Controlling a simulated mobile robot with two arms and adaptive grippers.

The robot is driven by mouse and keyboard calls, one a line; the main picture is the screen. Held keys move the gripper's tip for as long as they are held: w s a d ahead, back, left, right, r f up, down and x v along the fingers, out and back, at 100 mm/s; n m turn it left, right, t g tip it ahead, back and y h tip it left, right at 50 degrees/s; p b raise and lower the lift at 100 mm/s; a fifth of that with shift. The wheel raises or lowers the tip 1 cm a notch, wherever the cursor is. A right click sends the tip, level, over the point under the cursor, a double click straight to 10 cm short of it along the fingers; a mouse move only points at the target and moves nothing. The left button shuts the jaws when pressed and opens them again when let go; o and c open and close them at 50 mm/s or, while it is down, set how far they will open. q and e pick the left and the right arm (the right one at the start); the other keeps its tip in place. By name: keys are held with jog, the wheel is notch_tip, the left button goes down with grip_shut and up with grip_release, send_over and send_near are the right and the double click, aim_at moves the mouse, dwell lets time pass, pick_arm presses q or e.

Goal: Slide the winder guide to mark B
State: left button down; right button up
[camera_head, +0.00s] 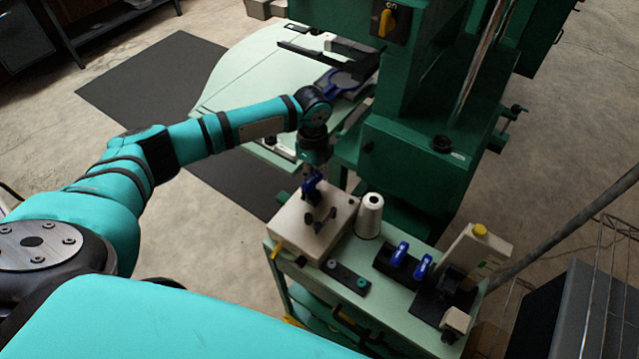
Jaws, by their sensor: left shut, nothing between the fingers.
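My left gripper (319,222) points down over a cream box-shaped unit (293,222) on a small pale green cart top. Its dark fingers are shut with nothing between them; I cannot tell whether they touch the box. A winder guide cannot be picked out for certain, and no letter mark B is readable. Beside the box stand a white thread cone (369,215), a black strip with two teal knobs (347,277), and a black base with two blue levers (400,253). My right gripper is not in view.
A large green machine (411,165) with a yellow switch (387,22) rises behind the cart. A cream block with a yellow cap (480,231) stands at the cart's right. A wire rack (600,285) is at far right. Floor at left is open.

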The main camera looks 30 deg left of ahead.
pick_arm(q)
jog(key=shift+w, duration=0.2)
jog(key=shift+w+d+b, duration=0.15)
jog(key=shift+w+b, duration=0.2)
jog(key=shift+w, duration=0.75)
jog(key=shift+w+d+b, duration=0.1)
jog(key=shift+w+b, duration=0.2)
jog(key=shift+w, duration=0.2)
jog(key=shift+w, duration=0.3)
jog(key=shift+w+d, duration=0.1)
jog(key=shift+w, duration=0.2)
jog(key=c, duration=2)
grip_release()
